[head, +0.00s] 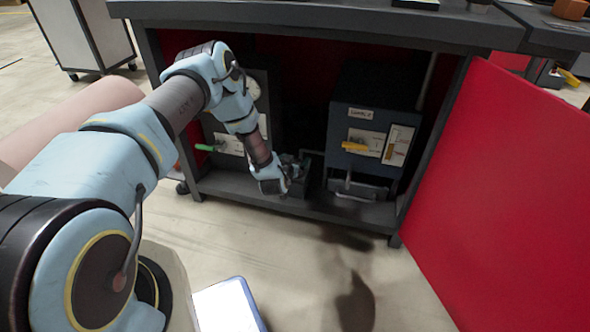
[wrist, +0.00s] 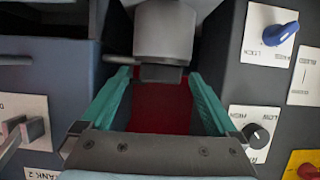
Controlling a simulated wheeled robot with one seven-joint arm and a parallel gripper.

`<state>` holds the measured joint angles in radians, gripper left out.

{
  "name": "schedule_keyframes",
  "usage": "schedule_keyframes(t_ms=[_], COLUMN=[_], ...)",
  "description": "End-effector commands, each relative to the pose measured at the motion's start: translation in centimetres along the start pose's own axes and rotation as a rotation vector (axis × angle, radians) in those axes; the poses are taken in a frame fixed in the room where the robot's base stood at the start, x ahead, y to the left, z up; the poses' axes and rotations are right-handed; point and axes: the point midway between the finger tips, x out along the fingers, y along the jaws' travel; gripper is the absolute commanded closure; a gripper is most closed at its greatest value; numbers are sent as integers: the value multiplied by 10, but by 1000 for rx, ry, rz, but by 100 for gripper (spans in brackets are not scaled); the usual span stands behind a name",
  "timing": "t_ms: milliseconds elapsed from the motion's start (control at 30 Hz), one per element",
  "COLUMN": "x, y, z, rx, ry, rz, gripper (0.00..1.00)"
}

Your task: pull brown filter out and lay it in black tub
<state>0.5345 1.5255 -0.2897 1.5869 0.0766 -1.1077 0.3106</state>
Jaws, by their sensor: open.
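My gripper (head: 298,168) is inside the cabinet, between two machine units, small and partly hidden in the head view. In the wrist view its two green fingers (wrist: 158,85) are spread open with nothing held between them. A pale grey cylinder (wrist: 165,28) with a dark block under it stands beyond the fingertips. I see no part that is clearly brown, and cannot tell whether this cylinder belongs to the filter. A dark box shape (head: 295,206) sits low on the cabinet floor by my gripper. I cannot tell whether it is the black tub.
The right unit (head: 362,115) has a yellow handle (head: 355,147) and a dark tray-like part below. The left unit has a green handle (head: 204,147). The red door (head: 500,180) stands open.

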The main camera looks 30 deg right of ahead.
Motion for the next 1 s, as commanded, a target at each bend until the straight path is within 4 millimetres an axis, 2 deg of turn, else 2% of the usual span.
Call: schedule_keyframes(t_ms=[100, 333, 1000], x=[9, 10, 10], y=[0, 0, 0], z=[1, 0, 0], rx=[0, 0, 0], ry=[0, -1, 0], rz=[0, 0, 0], gripper=[5, 5, 80])
